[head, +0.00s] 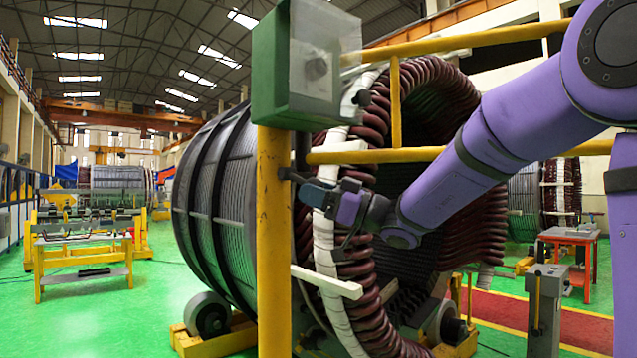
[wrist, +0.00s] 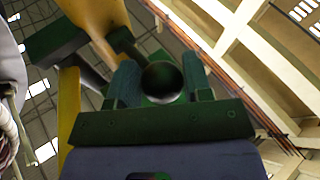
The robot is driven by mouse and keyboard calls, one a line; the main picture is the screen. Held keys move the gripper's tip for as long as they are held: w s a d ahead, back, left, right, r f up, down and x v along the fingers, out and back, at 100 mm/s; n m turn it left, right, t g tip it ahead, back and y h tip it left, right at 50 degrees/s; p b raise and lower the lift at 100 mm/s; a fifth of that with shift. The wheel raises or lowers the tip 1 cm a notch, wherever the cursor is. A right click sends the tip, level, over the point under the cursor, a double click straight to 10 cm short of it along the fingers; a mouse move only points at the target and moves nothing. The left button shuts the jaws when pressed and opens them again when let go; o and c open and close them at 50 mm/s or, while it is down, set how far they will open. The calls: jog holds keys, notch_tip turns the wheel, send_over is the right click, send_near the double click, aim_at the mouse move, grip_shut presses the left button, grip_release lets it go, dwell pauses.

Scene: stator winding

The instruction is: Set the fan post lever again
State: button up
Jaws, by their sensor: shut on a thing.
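The yellow fan post (head: 273,250) stands upright in the middle of the head view, with a green and grey box (head: 283,60) on top. A short dark lever (head: 288,174) sticks out from its right side, below the box. My gripper (head: 308,186) reaches it from the right. In the wrist view, the lever's dark round knob (wrist: 162,82) sits between the two fingers of my gripper (wrist: 160,84), which are shut on it. The lever's arm (wrist: 122,42) runs from the knob up toward the yellow post (wrist: 98,18). The fingertips are small and partly unclear in the head view.
A large stator (head: 225,190) with dark red coils stands behind the post on rollers. Yellow rails (head: 450,42) cross behind my arm. A grey pedestal (head: 545,305) and a red table (head: 568,240) stand at right. Green floor (head: 110,315) is open at left.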

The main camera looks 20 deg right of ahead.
jog(key=shift+w+a+f, duration=0.25)
jog(key=shift+a+f, duration=0.1)
jog(key=shift+f, duration=0.1)
dwell(0.3)
jog(key=o, duration=1)
jog(key=shift+w, duration=0.1)
jog(key=shift+o, duration=1.1)
jog(key=shift+w+a, duration=0.2)
jog(key=shift+a, duration=0.05)
jog(key=shift+s+d+f, duration=0.1)
jog(key=shift+s+d, duration=0.1)
jog(key=shift+d, duration=0.2)
jog(key=v, duration=1)
jog(key=shift+s, duration=0.1)
